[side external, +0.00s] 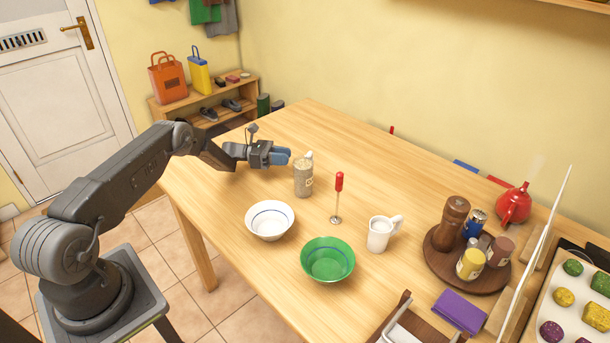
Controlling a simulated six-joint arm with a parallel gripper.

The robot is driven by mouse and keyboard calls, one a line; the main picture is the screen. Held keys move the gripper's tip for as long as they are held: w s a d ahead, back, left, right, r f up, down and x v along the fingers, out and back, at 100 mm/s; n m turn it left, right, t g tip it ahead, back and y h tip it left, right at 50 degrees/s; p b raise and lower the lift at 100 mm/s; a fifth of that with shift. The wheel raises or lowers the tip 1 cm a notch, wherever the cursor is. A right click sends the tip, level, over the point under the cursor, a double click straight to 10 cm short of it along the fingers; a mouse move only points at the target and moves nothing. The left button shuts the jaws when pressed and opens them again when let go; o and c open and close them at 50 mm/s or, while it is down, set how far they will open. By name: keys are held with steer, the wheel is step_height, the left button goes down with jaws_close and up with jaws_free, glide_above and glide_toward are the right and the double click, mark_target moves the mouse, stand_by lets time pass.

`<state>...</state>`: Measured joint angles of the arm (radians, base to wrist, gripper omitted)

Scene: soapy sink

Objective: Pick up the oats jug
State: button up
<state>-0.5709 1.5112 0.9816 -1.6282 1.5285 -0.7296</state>
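A clear-looking container with speckled beige contents and a small pale label, apparently the oats jug (303,179), stands upright on the wooden table in the side external view. A pale part shows at its top right. My gripper (281,156), with blue fingers, is just left of and slightly behind the jug's upper part, pointing right toward it. The fingers appear close together from this angle, and their gap is not clear. Nothing shows between them. I cannot tell whether they touch the jug.
A white bowl (269,231), a green bowl (328,271), a red-handled tool (338,195) and a white mug (378,236) stand nearby. A round brown tray (441,270) holds several containers at the right. The table (335,130) behind the jug is clear.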

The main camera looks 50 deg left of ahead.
mark_target(311, 161)
steer(key=x, duration=0.3)
steer(key=shift+w+d, duration=0.1)
steer(key=shift+d, duration=0.1)
steer(key=shift+f+x, duration=0.15)
steer(key=shift+x, duration=0.75)
steer(key=shift+f+x, duration=0.2)
steer(key=shift+x, duration=0.7)
steer(key=shift+f+x, duration=0.15)
steer(key=shift+x, duration=0.8)
jaws_close()
